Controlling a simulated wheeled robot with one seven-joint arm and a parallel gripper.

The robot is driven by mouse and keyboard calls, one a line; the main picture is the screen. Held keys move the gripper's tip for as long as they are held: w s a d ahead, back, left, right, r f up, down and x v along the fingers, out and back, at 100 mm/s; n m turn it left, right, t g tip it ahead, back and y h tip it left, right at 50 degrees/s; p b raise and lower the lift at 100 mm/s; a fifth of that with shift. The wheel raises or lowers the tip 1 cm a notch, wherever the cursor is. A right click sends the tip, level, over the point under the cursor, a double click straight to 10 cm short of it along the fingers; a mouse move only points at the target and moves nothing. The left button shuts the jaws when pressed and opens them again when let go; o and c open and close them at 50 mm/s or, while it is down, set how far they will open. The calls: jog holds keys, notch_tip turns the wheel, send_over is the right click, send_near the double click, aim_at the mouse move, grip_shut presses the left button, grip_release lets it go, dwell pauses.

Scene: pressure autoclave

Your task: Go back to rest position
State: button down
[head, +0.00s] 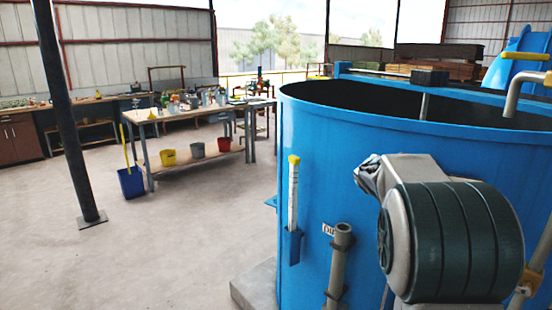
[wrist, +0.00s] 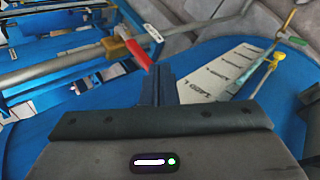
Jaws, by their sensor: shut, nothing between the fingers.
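My gripper shows in the wrist view (wrist: 158,85), with its dark fingers together and nothing between them. Behind the fingers is a curved blue surface. A red-handled lever (wrist: 138,52) on a grey pipe (wrist: 60,68) appears just left of the fingertips; I cannot tell whether they touch. In the head view, part of my arm fills the lower right, in front of the large blue autoclave vessel (head: 330,130). The vessel's top is open and dark inside. I cannot make out the fingertips in the head view.
A yellow-topped white stick (head: 293,195) stands in a blue holder on the vessel's side. A grey pipe (head: 340,260) is beside it. A workbench (head: 190,112) with buckets stands behind at left. A dark post (head: 70,110) rises at far left. Open floor (head: 150,250) lies between.

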jog(key=s+a+f+n+t+y, duration=0.1)
jog(key=s+a+f+t+y, duration=0.2)
jog(key=s+a, duration=0.5)
jog(key=s+a+f+n+t+y, duration=0.2)
jog(key=s+a+f+y, duration=0.3)
jog(key=s+a, duration=0.4)
jog(key=a+t, duration=0.1)
jog(key=a, duration=0.2)
jog(key=shift+s+a+f+y, duration=0.15)
jog(key=shift+s+a+y, duration=0.15)
jog(key=shift+a, duration=0.05)
